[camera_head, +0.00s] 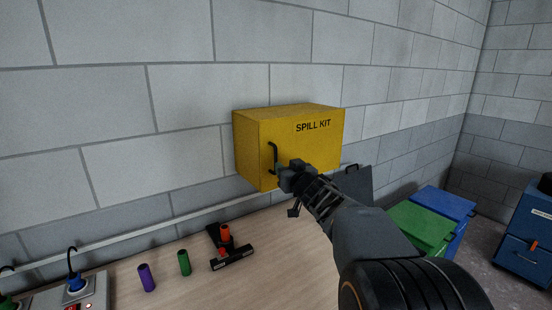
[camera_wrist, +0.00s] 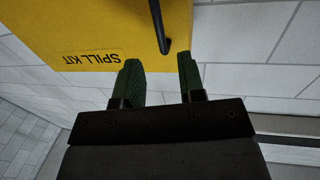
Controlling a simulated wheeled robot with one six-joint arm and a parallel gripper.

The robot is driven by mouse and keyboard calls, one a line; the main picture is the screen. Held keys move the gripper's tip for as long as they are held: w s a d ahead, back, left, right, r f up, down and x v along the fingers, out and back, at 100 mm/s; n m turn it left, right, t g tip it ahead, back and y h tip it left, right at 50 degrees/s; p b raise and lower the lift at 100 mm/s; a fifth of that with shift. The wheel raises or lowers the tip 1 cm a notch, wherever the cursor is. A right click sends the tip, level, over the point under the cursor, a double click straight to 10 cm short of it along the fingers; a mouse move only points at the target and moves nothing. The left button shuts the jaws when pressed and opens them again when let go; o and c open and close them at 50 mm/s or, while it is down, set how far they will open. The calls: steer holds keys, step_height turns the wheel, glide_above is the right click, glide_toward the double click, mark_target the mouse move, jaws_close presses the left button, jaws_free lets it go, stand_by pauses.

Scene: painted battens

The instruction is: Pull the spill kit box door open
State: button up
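The yellow spill kit box (camera_head: 310,150) is on the block wall, with its door shut. "SPILL KIT" is printed near the top of its front. A dark bar handle (camera_head: 273,150) stands upright at the front's left side. In the wrist view the handle (camera_wrist: 157,22) runs down from the top edge and ends just beyond my fingertips. My gripper (camera_head: 284,176) is at the handle's lower end in the head view. In the wrist view my gripper (camera_wrist: 160,62) has its two green fingers apart with nothing between them. Contact with the handle cannot be told.
Below the box is a wooden bench (camera_head: 190,285) with a purple cylinder (camera_head: 147,278), a green cylinder (camera_head: 184,262) and a black-and-orange tool (camera_head: 230,255). Green (camera_head: 415,228) and blue (camera_head: 448,205) bins stand at the right. A blue cabinet (camera_head: 525,235) is at the far right.

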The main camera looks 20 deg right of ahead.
mark_target(276, 159)
steer(key=w+p, duration=0.1)
steer(key=w, duration=0.7)
steer(key=shift+w, duration=0.4)
jaws_close()
